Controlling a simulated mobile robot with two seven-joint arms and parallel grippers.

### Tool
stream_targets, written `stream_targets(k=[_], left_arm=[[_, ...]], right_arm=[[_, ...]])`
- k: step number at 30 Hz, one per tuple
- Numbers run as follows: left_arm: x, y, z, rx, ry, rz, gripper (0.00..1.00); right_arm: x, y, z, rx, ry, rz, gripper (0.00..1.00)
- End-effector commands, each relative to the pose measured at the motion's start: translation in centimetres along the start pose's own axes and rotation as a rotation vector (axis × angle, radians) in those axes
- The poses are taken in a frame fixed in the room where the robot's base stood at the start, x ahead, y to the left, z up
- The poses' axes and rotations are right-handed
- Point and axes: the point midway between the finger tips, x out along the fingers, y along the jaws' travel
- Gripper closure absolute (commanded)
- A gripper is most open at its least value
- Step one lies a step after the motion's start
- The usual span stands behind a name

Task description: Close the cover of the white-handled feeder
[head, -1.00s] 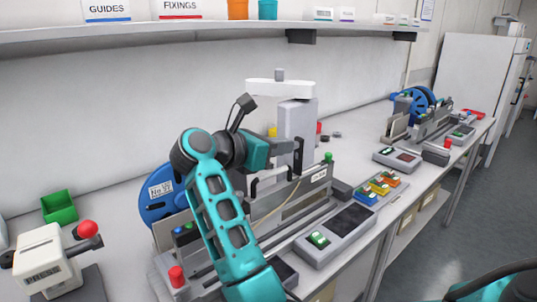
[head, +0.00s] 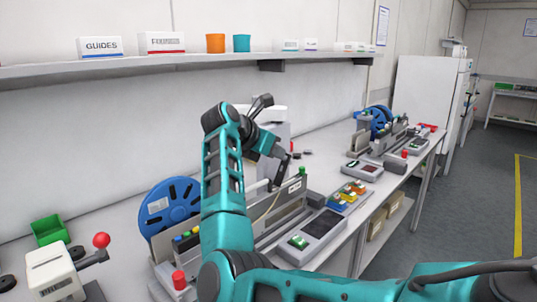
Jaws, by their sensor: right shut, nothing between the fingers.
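The near feeder (head: 292,193) stands on the bench, with a blue reel (head: 170,208) at its left end and a green knob at its upper right. A pale handle (head: 257,186) shows on its upper side, partly behind my arm; its exact colour and the cover's position are hard to tell. My right gripper (head: 280,176) is shut and empty, its dark fingers pointing down just above and right of this handle. I cannot tell whether they touch it. My teal right arm hides the feeder's middle. My left gripper is out of view.
A second feeder with a blue reel (head: 377,120) stands farther along the bench. A grey control box (head: 318,226) and a tray of coloured parts (head: 348,194) lie in front. A white device with a red ball (head: 55,272) and a green bin (head: 50,230) are at left.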

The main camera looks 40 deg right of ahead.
Motion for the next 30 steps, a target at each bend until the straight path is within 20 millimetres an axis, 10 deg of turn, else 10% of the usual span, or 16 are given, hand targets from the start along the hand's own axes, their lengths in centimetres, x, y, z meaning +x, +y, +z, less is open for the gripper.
stream_targets(k=[30], left_arm=[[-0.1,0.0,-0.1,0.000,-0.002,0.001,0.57]], right_arm=[[9.5,0.2,2.3,0.000,0.345,0.000,1.00]])
